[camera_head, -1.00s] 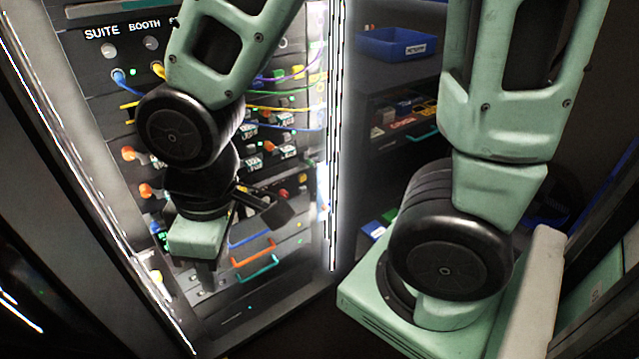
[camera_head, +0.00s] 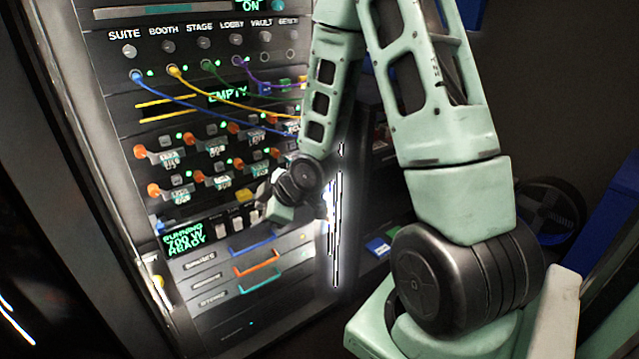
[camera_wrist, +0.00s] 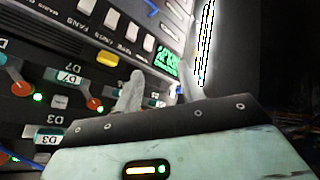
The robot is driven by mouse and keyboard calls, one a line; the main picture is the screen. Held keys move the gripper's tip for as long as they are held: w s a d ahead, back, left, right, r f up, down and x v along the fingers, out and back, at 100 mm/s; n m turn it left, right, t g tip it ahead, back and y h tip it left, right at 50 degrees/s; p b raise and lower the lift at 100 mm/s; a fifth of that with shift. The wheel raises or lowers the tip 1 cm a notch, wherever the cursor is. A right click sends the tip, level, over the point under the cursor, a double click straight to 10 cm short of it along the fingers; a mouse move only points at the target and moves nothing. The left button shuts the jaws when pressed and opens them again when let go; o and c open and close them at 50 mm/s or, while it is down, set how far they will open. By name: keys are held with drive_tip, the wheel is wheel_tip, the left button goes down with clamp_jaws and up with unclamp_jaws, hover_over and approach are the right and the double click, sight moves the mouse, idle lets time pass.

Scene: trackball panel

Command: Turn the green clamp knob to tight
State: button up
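I cannot make out a green clamp knob in either current view; the small green spots there look like lights. My gripper (camera_head: 266,200) is in front of the lower right of the rack panel in the head view, partly hidden by my wrist. In the wrist view two grey fingers of my gripper (camera_wrist: 160,74) stand apart with nothing seen between them. They point toward the panel near a yellow switch (camera_wrist: 107,58) and a row of white switches (camera_wrist: 131,33). An orange knob (camera_wrist: 95,104) lies left of the fingers.
The tall rack (camera_head: 118,190) has several orange knobs (camera_head: 139,152) in two rows and coloured cables (camera_head: 200,97) above. Below are drawers with blue, orange (camera_head: 257,262) and teal handles. A bright strip (camera_head: 335,240) edges the rack's right side. Dark shelving stands beyond it.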

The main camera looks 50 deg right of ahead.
drive_tip(key=s+d+f+t+h+b, duration=0.15)
drive_tip(key=d+f+t, duration=0.3)
drive_tip(key=d, duration=0.75)
drive_tip(key=s+d+m+t+h+b, duration=0.3)
drive_tip(key=s+d+t+h, duration=0.2)
drive_tip(key=s+d, duration=0.5)
drive_tip(key=p+x, duration=0.1)
drive_tip(key=x, duration=1.7)
drive_tip(key=shift+d+f+p, duration=0.2)
drive_tip(key=shift+f+p, duration=0.2)
drive_tip(key=shift+c, duration=0.2)
clamp_jaws()
